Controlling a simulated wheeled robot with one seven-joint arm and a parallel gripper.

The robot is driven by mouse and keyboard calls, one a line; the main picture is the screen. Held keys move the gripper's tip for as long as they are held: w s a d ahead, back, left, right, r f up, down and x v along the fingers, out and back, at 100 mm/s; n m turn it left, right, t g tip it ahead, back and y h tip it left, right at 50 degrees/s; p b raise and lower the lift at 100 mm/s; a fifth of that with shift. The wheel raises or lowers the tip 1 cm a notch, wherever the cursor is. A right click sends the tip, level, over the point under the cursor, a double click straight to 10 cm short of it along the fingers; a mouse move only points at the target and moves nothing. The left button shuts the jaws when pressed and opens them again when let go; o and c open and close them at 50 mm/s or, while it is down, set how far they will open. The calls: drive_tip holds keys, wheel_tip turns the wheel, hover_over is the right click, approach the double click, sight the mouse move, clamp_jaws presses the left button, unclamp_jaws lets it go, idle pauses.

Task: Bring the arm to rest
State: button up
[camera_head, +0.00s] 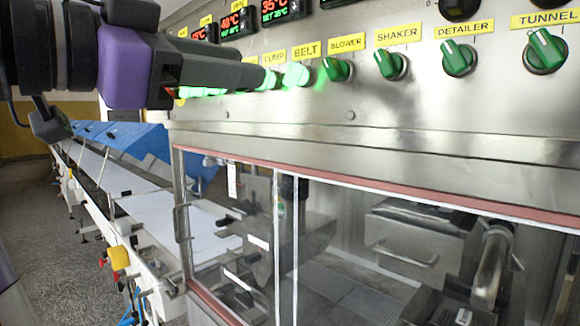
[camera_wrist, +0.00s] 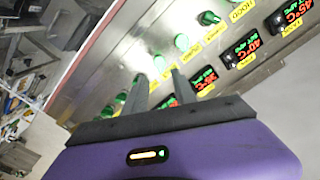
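My gripper (camera_head: 255,78) reaches in from the upper left of the head view, with its dark fingers close to the row of green knobs on the steel control panel (camera_head: 440,105). In the wrist view the two fingers of my gripper (camera_wrist: 159,73) are apart, with nothing clearly held between them. In the head view the belt knob (camera_head: 296,75) is also lit pale green, just right of the fingertips.
The blower knob (camera_head: 337,69), shaker knob (camera_head: 390,63), detailer knob (camera_head: 458,58) and tunnel knob (camera_head: 545,51) stick out to the right. Below is a clear-windowed cabinet with a red-edged frame (camera_head: 380,190). A long conveyor (camera_head: 150,210) runs at left. Floor (camera_head: 55,240) shows beyond it.

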drive_tip(key=w+a+r+n+t+y, duration=0.3)
drive_tip(key=a+r+n+t+y, duration=0.15)
drive_tip(key=a+n+t, duration=0.2)
drive_tip(key=w+a+f+n+t+y, duration=0.25)
drive_tip(key=a+f+n+y, duration=0.25)
drive_tip(key=f+n+y, duration=0.45)
drive_tip(key=s+d+f+n+g+y, duration=0.1)
drive_tip(key=d+f+n+g+y, duration=0.2)
drive_tip(key=f, duration=1.1)
drive_tip(key=s+d+f+n+y, duration=0.1)
drive_tip(key=d+f+n+y, duration=0.2)
drive_tip(key=f, duration=1)
drive_tip(key=s+d+f+m+g+h, duration=0.1)
drive_tip(key=s+d+f, duration=0.55)
drive_tip(key=d, duration=0.25)
drive_tip(key=s+d+f+m, duration=0.1)
drive_tip(key=s+d+f, duration=0.5)
drive_tip(key=d+f, duration=0.25)
drive_tip(key=s+d+f+m+g+h, duration=0.2)
drive_tip(key=s+d+f+m+h, duration=0.1)
drive_tip(key=s+d, duration=0.6)
drive_tip(key=s+d+f+m+g+h, duration=0.2)
drive_tip(key=s+d+f+h, duration=0.3)
drive_tip(key=s, duration=1)
drive_tip(key=d+f+m, duration=0.1)
drive_tip(key=d+f, duration=0.1)
drive_tip(key=d, duration=0.2)
drive_tip(key=shift+s, duration=0.3)
